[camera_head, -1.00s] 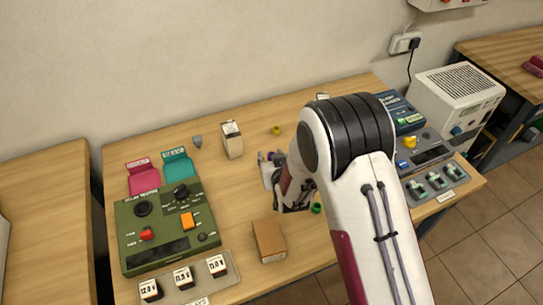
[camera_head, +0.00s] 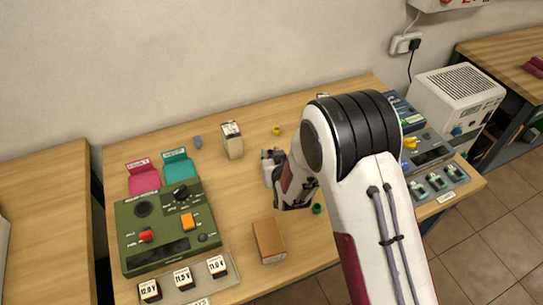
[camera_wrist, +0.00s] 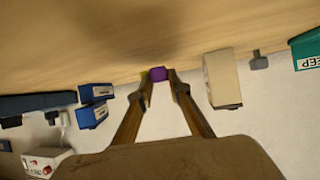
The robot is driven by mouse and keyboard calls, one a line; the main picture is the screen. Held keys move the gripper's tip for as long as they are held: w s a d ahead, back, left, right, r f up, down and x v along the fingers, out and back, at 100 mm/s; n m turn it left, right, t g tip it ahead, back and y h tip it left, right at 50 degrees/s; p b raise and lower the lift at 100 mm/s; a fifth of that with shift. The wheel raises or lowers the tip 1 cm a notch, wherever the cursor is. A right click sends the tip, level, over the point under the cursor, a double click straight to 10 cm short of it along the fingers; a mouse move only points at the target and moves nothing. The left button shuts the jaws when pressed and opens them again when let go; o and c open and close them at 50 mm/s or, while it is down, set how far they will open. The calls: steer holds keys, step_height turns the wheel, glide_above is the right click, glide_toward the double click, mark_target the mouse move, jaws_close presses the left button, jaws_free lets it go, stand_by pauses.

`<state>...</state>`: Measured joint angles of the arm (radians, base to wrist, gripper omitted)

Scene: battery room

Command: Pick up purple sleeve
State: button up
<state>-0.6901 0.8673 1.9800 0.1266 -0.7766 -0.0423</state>
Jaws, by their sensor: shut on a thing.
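The purple sleeve (camera_wrist: 157,74) shows in the wrist view as a small purple block between the tips of the two fingers. My gripper (camera_wrist: 158,80) is shut on it, with one finger on each side. In the head view my gripper (camera_head: 269,168) is over the middle of the wooden table, partly hidden by my own arm. The sleeve cannot be made out clearly there. How high it is above the table top is hard to tell.
A white carton (camera_head: 232,140) and a yellow ring (camera_head: 276,131) stand behind the gripper. A brown box (camera_head: 269,240) lies in front. A green ring (camera_head: 317,209) is close to my arm. A green control panel (camera_head: 168,228) fills the left; instruments (camera_head: 432,153) stand right.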

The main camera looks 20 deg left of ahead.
step_height(320, 180, up, 9)
steer(key=shift+f, duration=0.2)
stand_by(0.4)
stand_by(0.5)
